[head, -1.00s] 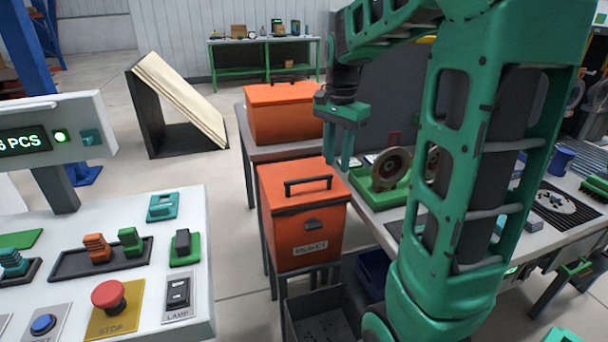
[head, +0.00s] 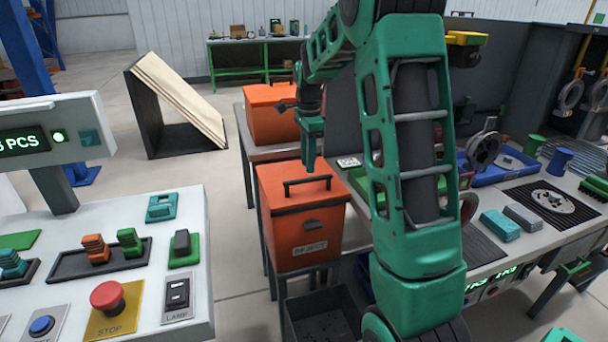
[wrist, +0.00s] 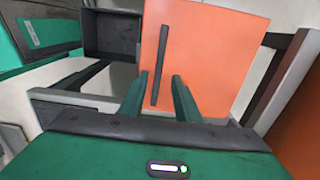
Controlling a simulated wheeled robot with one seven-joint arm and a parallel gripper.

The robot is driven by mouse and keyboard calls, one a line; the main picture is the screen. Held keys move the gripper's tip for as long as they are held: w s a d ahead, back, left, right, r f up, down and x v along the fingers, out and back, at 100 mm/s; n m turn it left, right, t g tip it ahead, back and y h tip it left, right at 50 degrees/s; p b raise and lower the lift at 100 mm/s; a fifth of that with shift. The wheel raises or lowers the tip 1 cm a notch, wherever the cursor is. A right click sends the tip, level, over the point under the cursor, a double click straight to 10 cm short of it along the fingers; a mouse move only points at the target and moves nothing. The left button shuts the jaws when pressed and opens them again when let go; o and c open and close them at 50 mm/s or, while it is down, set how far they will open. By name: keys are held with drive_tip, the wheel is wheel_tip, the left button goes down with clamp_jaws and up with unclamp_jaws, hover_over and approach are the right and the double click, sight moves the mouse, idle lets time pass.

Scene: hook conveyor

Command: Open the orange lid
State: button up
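The orange lid (head: 274,194) lies shut on an orange box labelled REJECT (head: 290,238), with a dark bar handle (head: 308,181) on top. My gripper (head: 309,168) points down just above the handle, near its middle. In the wrist view the orange lid (wrist: 213,60) fills the middle and the dark handle (wrist: 160,65) runs lengthwise between my two green fingers (wrist: 158,84). The fingers are apart, with a gap on both sides of the handle. Whether the tips reach down to the handle's height is hard to tell.
A second orange box (head: 268,118) stands behind on a table. A dark open bin (head: 322,316) stands below in front. The worktable (head: 505,258) on the right holds blocks, spools and a blue tray (head: 492,170). A control desk (head: 150,205) is at the left.

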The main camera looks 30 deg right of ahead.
sight(308, 178)
drive_tip(key=shift+f, duration=2.25)
clamp_jaws()
